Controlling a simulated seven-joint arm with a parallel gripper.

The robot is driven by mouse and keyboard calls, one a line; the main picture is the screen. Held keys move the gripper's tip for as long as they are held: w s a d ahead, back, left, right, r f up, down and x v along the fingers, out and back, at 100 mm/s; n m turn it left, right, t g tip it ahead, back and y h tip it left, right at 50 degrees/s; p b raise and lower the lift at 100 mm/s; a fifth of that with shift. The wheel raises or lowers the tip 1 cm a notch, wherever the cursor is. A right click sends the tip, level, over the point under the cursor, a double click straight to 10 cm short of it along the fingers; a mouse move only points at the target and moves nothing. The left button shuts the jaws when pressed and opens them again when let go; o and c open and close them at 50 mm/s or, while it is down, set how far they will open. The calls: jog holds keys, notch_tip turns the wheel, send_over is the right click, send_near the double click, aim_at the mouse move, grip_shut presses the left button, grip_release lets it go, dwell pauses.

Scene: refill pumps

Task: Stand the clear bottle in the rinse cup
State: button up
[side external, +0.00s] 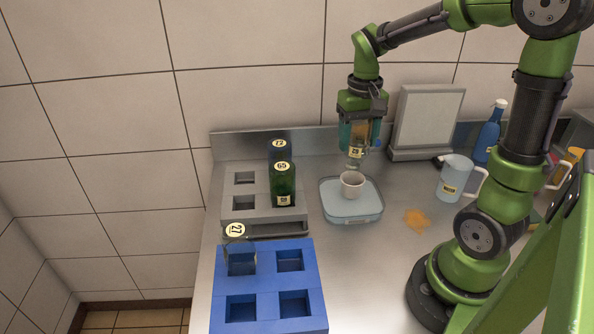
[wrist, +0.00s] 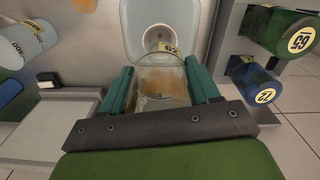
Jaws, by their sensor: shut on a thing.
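My gripper (side external: 358,140) is shut on the clear bottle (side external: 356,153), and the bottle is held above the rinse cup with a narrower end pointing down. The bottle has a pale numbered label and an amber tint inside. In the wrist view the clear bottle (wrist: 162,88) sits between the two green fingers of my gripper (wrist: 162,92). The white rinse cup (side external: 352,184) stands upright on a pale blue tray (side external: 345,212). It also shows beyond the bottle in the wrist view (wrist: 158,36). A small gap seems to separate bottle and cup.
A blue rack (side external: 268,305) holds a see-through bottle (side external: 240,258) marked 27. A grey rack (side external: 240,190) holds a green bottle (side external: 283,185) and a dark blue bottle (side external: 278,150).

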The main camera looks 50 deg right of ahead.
aim_at(360, 123)
jog(key=shift+f, duration=1.4)
jog(key=shift+f, duration=0.15)
jog(key=shift+f, duration=0.65)
jog(key=shift+f, duration=0.65)
jog(key=o, duration=1.2)
jog(key=shift+r, duration=4.45)
